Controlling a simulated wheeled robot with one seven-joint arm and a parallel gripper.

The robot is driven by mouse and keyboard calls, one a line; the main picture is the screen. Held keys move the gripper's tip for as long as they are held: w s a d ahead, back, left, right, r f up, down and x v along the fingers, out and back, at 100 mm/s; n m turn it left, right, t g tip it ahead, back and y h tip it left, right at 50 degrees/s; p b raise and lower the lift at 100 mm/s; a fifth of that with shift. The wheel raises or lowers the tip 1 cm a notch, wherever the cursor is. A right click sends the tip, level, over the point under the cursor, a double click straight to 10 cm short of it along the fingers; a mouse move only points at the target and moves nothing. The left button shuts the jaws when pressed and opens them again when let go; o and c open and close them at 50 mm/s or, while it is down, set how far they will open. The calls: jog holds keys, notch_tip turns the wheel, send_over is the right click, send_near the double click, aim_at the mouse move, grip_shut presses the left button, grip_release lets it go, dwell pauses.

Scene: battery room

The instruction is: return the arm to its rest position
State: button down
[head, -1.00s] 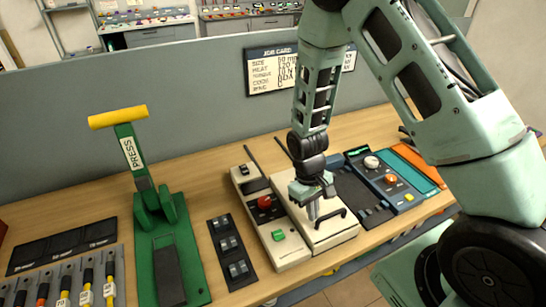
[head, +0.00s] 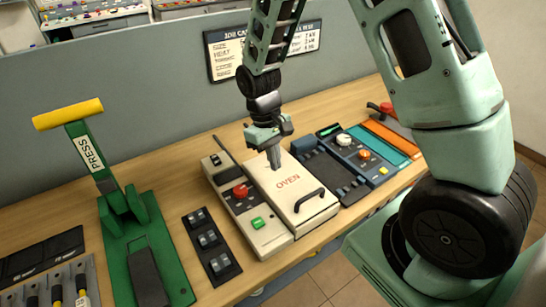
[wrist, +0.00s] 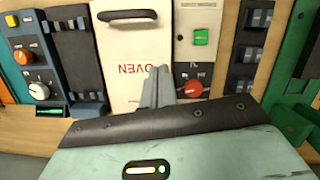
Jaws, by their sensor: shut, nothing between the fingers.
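My gripper (head: 273,161) is shut and empty. In the head view it points down over the rear left part of the cream lid marked OVEN (head: 290,189). Its height above the lid is hard to tell. In the wrist view the closed fingers (wrist: 157,86) show in front of the same lid (wrist: 137,60), near its lettering. My arm reaches in from the upper right and bends down at the wrist.
A control box with a red knob (head: 240,190) and green button (head: 258,223) adjoins the oven. A green press (head: 146,254) with yellow handle (head: 68,114) stands left. A blue-grey device (head: 360,160) lies right. A job card (head: 226,56) hangs on the partition behind.

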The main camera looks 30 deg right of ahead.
jog(key=shift+v, duration=0.75)
jog(key=s+a+r+n+t+y+b, duration=0.1)
jog(key=s+a+r+n+t+b, duration=0.25)
jog(key=s+a, duration=0.7)
jog(key=s+a+r+n+b, duration=0.2)
jog(key=s+a, duration=0.3)
jog(key=s, duration=0.4)
jog(key=shift+s+a+r+g, duration=0.3)
jog(key=shift+s+r+g, duration=0.05)
jog(key=shift+s+r, duration=0.1)
jog(key=shift+w, duration=0.1)
